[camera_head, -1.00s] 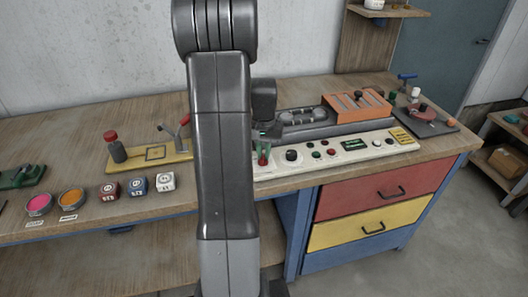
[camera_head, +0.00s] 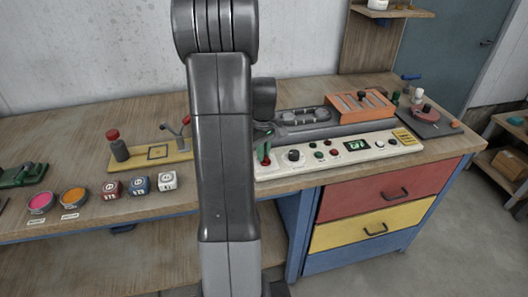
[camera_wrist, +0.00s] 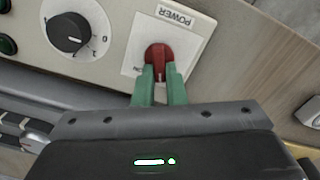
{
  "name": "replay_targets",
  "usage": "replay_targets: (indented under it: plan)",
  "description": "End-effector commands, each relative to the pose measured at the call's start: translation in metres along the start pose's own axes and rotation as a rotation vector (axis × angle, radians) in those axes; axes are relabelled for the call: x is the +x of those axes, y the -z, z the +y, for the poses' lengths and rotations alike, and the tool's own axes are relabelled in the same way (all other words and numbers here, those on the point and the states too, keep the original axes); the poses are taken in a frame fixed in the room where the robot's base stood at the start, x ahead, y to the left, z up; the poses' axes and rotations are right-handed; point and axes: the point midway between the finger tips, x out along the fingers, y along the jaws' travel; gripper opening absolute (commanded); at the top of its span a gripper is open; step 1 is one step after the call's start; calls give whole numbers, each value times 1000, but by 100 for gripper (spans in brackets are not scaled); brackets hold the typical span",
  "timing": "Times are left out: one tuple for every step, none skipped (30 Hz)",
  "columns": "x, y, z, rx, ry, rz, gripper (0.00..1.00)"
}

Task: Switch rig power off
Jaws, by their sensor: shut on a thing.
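The red power switch (camera_wrist: 158,54) sits on a white plate labelled POWER (camera_wrist: 175,18), upside down in the wrist view. Its raised grip stands upright in that view, and part of a label shows at its lower left. My gripper (camera_wrist: 158,72) has green fingers shut on the near end of the red grip, one on each side. In the head view my gripper (camera_head: 264,149) is at the left end of the cream control panel (camera_head: 346,153).
A black rotary knob (camera_wrist: 69,33) marked 0 and 1 lies beside the switch. A yellow fixture (camera_head: 150,155) and small dice-like blocks (camera_head: 139,186) stand to the left on the bench.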

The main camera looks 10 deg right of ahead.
Motion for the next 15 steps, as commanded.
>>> replay_targets:
  plan:
    - [-1,0,0,-29,-2,1,0]
    - [-1,0,0,-47,-2,1,0]
    - [-1,0,0,-69,-2,1,0]
    - [-1,0,0,-83,-2,1,0]
    - [-1,0,-1,-97,-2,2,0]
    - [-1,0,-1,-113,-2,2,0]
    - [-1,0,-1,-124,-2,2,0]
    - [-1,0,-1,-135,-2,2,0]
    - [-1,0,-1,-146,-2,2,0]
    - [-1,0,-1,-154,-2,2,0]
    - [-1,0,-1,-161,-2,2,0]
    - [-1,0,-1,-168,-2,2,0]
    - [-1,0,-1,-172,-2,2,0]
    - [-1,0,-1,-176,-2,2,0]
    - [-1,0,-1,-180,-2,2,0]
